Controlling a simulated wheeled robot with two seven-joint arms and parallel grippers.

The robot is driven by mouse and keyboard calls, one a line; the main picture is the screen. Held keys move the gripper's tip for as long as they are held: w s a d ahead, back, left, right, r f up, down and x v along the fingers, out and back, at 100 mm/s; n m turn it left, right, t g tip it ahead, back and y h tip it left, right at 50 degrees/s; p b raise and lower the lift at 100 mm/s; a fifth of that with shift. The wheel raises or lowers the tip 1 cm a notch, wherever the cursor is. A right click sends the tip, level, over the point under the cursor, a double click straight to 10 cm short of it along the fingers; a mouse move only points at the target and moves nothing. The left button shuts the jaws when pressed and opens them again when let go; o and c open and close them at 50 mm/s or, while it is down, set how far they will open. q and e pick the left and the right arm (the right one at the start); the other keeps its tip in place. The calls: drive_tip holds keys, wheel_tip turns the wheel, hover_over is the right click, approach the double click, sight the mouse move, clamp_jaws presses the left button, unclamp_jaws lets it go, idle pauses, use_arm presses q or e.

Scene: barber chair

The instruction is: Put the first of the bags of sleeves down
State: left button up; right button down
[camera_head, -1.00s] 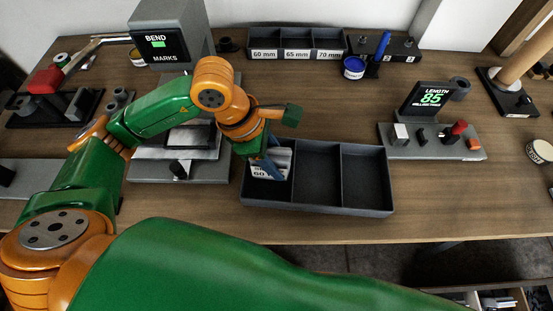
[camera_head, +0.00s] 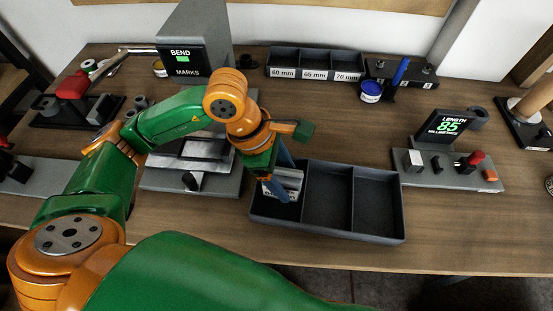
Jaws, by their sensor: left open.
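The bag of sleeves (camera_head: 286,183), whitish with a printed label, sits in the left compartment of the dark three-compartment tray (camera_head: 330,232). My left gripper (camera_head: 281,190) reaches down into that compartment, its blue-grey fingers on either side of or against the bag. The fingers are open; the bag partly hides them, so I cannot tell if they touch it. The middle and right compartments look empty. My right gripper is not in view; a large green arm link fills the bottom of the view.
A sorter marked 60, 65 and 70 mm (camera_head: 315,75) stands at the back. A length gauge reading 85 (camera_head: 446,126) is to the right, the bend-marks press (camera_head: 183,58) to the left. Bare table lies around the tray.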

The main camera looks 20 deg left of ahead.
use_arm(q)
drive_tip(key=v, duration=1)
